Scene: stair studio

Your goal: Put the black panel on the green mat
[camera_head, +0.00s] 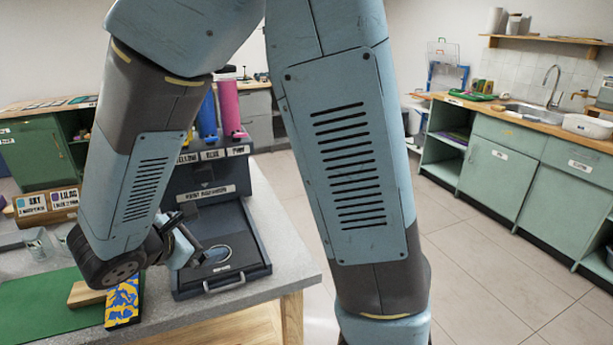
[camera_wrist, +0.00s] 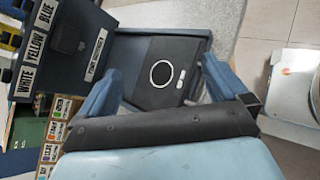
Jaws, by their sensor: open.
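The black panel (camera_wrist: 160,96), dark with a pale ring on it, lies in the open tray (camera_wrist: 205,42) of a dark machine. In the head view the tray (camera_head: 262,268) is at the table's right part, and the ring shows beside my gripper (camera_head: 204,250). In the wrist view my gripper (camera_wrist: 162,72) is open, with one finger on either side of the panel in the picture. I cannot tell whether the fingers touch it. The green mat (camera_head: 45,310) lies flat at the lower left of the head view, left of the tray.
A blue and yellow patterned piece (camera_head: 122,305) and a wooden block (camera_head: 86,294) sit at the mat's right edge. The machine (camera_head: 205,172), with blue and pink cylinders on top, stands behind the tray. Clear cups (camera_head: 38,243) stand behind the mat.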

